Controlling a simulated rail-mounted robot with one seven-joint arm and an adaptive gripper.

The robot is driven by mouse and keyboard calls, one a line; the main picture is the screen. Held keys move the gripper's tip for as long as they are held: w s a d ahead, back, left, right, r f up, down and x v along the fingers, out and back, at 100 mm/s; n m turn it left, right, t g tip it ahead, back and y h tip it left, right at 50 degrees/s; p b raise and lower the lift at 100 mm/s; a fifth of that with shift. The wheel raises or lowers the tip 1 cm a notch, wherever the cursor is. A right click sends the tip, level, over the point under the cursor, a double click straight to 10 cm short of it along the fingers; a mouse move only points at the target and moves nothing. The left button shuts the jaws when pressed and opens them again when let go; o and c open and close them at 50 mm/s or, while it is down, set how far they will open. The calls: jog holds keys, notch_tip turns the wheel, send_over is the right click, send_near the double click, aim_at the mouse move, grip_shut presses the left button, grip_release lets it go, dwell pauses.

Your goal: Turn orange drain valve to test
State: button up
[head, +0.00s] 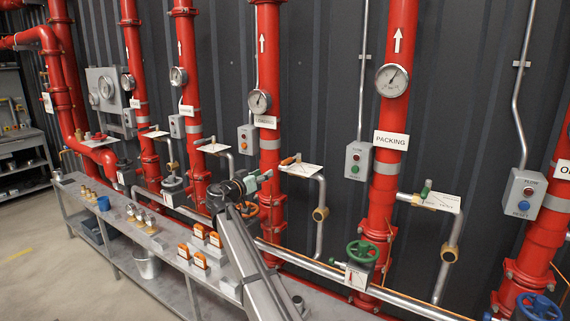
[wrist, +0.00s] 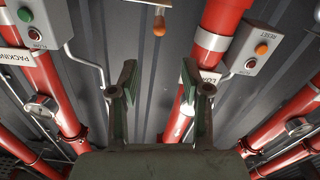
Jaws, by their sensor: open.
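The orange drain valve handle (head: 290,160) sits on a grey side pipe with a white label plate, right of the red LOADING riser (head: 269,100) in the head view. It also shows at the top of the wrist view as an orange lever (wrist: 159,26), beyond my fingertips and roughly centred between them. My gripper (head: 262,178) is in front of the LOADING riser, left of and slightly below the handle. In the wrist view the fingers of my gripper (wrist: 162,85) are spread, with nothing between them. The handle is apart from the fingers.
A control box (head: 248,139) with an orange button hangs left of the riser. An orange handwheel (head: 246,210) is low by my arm. The PACKING riser (head: 386,150) stands right, with a green-handled valve (head: 426,188). A grey bench (head: 150,262) with small parts lies lower left.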

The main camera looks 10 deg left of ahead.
aim_at(287, 161)
jog(key=p+x, duration=0.5)
jog(key=x, duration=1.2)
jog(key=shift+s+d+f, duration=0.1)
jog(key=shift+f, duration=0.05)
grip_shut()
